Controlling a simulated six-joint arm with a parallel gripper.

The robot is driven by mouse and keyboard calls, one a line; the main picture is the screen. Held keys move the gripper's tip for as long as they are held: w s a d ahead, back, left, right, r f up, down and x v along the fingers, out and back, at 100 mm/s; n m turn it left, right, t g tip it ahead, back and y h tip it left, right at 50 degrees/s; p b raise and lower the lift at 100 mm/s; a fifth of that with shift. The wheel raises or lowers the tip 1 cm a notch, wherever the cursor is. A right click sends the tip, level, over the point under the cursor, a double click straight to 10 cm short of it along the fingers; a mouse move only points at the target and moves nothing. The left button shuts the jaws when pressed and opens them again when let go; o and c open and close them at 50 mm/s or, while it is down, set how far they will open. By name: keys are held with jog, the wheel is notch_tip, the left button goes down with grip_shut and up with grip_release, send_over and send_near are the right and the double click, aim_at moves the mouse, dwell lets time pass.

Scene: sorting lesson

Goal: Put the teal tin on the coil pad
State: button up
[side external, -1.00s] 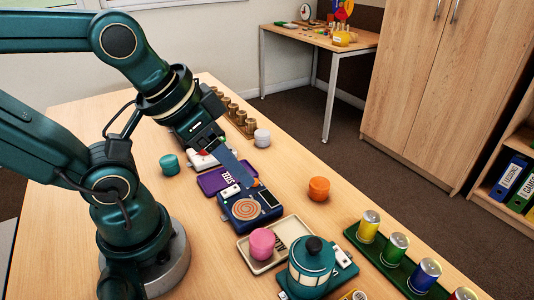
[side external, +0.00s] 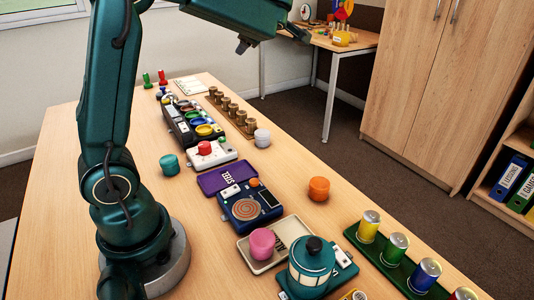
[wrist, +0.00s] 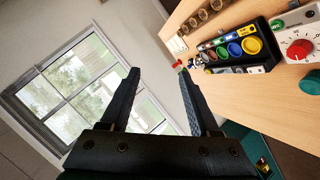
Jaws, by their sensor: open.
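The teal tin (side external: 169,164), a small round tin, stands on bare table left of the white box. It also shows at the right edge of the wrist view (wrist: 312,83). The coil pad is a navy unit (side external: 270,213) with an orange spiral (side external: 246,208) on its top, bare of any tin. My gripper (wrist: 160,75) is open and empty in the wrist view, tipped so that it faces the window and the table's far end. In the side view my arm is raised high, and the fingers are not clearly seen.
Near the pad are a white box with a red knob (side external: 204,148), a purple tray (side external: 228,177), a pink tin (side external: 262,243) on a cream tray (side external: 291,228), an orange tin (side external: 318,188) and a teal lantern (side external: 311,262). Bare table lies left of the tin.

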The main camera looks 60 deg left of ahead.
jog(key=s+f+n+g+h, duration=0.2)
jog(key=s+f+g, duration=0.35)
jog(key=f, duration=0.35)
jog(key=n+g+h, duration=0.2)
jog(key=g+h, duration=0.1)
jog(key=g, duration=0.5)
send_near(176, 160)
jog(key=shift+w+d+r, duration=0.2)
jog(key=shift+w+r, duration=0.45)
jog(key=shift+w, duration=0.05)
jog(key=shift+s+a+f+m, duration=0.15)
jog(key=shift+s+f+m, duration=0.15)
jog(key=shift+s+f, duration=0.15)
jog(key=x, duration=1.1)
jog(key=shift+s+f, duration=0.15)
jog(key=shift+f, duration=0.05)
grip_shut()
